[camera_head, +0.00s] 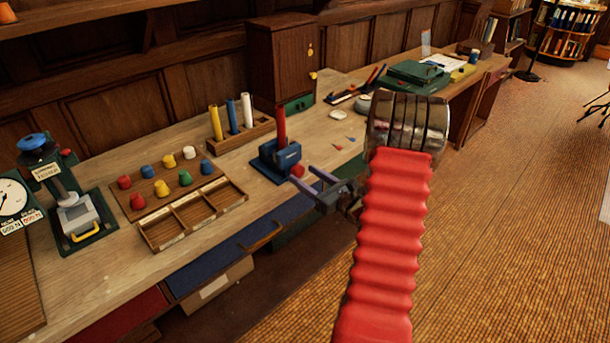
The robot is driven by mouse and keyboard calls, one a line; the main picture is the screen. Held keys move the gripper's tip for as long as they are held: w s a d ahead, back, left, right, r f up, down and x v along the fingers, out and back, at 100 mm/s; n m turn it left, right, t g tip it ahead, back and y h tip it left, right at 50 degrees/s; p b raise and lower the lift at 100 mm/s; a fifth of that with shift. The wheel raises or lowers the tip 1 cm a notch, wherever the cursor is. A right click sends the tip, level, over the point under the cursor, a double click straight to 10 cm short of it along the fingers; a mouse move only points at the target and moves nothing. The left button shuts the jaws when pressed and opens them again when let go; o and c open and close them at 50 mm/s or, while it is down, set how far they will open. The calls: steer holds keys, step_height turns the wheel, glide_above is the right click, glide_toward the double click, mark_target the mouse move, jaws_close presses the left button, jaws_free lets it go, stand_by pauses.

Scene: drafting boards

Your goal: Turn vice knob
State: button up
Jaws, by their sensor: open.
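The vice (276,163) is a small blue block on a dark base, standing on the bench near its front edge. A red cylinder (281,124) stands upright in it. Its red knob (297,170) faces my arm on the right side. My gripper (302,173) is open, with its two grey fingers pointing left toward the knob. In the picture the fingertips lie to either side of the knob. I cannot tell whether they reach around it or stop just short of it. Nothing shows held between the fingers.
A rack with yellow, blue and white cylinders (239,136) stands behind the vice. A compartment tray (192,216) and a board of coloured knobs (136,206) lie left. A gauge press (78,220) is farther left. The bench right of the vice holds small flat pieces.

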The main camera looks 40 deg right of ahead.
steer(key=shift+w, duration=0.7)
steer(key=shift+c, duration=0.5)
steer(key=c, duration=0.9)
steer(key=shift+d, duration=0.1)
steer(key=shift+c, duration=0.2)
steer(key=shift+m, duration=0.5)
